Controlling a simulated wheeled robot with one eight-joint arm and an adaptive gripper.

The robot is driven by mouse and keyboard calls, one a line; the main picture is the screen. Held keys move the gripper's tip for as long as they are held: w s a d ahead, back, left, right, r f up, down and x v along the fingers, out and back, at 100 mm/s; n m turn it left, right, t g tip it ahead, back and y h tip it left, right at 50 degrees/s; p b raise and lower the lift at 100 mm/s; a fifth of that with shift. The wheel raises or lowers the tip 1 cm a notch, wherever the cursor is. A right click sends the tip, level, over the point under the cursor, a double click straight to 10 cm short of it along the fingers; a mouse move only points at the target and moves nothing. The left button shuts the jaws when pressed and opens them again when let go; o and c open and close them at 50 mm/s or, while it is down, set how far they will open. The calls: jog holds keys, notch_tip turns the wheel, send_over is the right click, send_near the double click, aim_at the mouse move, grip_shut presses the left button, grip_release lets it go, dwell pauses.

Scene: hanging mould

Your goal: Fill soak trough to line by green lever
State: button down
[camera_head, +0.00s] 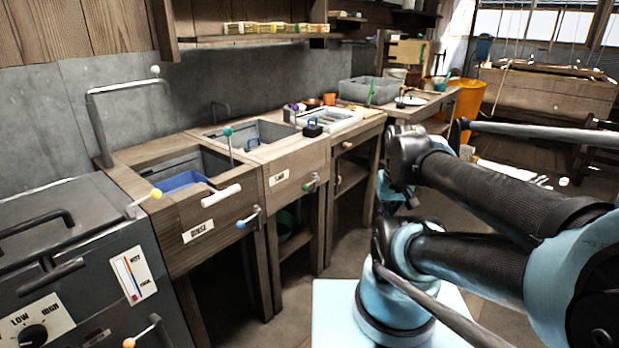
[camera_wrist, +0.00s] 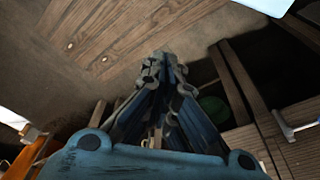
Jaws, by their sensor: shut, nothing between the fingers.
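Two troughs are set in the wooden bench in the head view. The nearer trough (camera_head: 150,163), labelled RINSE, has a blue tub (camera_head: 181,181) inside. The farther trough (camera_head: 285,150) bears a small label (camera_head: 279,178) that I cannot read clearly. A green-knobbed lever (camera_head: 309,185) sits on its front, and a teal-knobbed upright lever (camera_head: 229,138) stands between the troughs. I cannot make out the water level or a fill line. My gripper (camera_wrist: 163,65) is shut and empty in the wrist view, apart from any lever; in the head view my arm largely hides it.
A blue-knobbed lever (camera_head: 249,218) and a white handle (camera_head: 220,195) are on the RINSE front. A grey cabinet (camera_head: 80,260) with a dial stands at the near left. A grey bin (camera_head: 368,90) and orange barrel (camera_head: 467,97) are farther back. Floor shows before the bench.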

jog(key=w+a+r+n+g+y, duration=0.1)
jog(key=w+a+r+n+y, duration=0.1)
jog(key=w+a+r, duration=0.45)
jog(key=w+a+r+n+g+y, duration=0.1)
jog(key=w+r+n, duration=0.15)
jog(key=w, duration=0.75)
jog(key=w+a+f+n+g+y, duration=0.1)
jog(key=w+a+n, duration=0.1)
jog(key=w, duration=0.7)
jog(key=w+a+f+n+g+y, duration=0.1)
jog(key=w+a, duration=0.4)
jog(key=w, duration=0.5)
jog(key=shift+a+n+y, duration=0.2)
jog(key=shift+n+y, duration=0.5)
jog(key=shift+n, duration=0.15)
jog(key=x, duration=1.4)
jog(key=shift+s, duration=0.2)
jog(key=shift+r, duration=0.1)
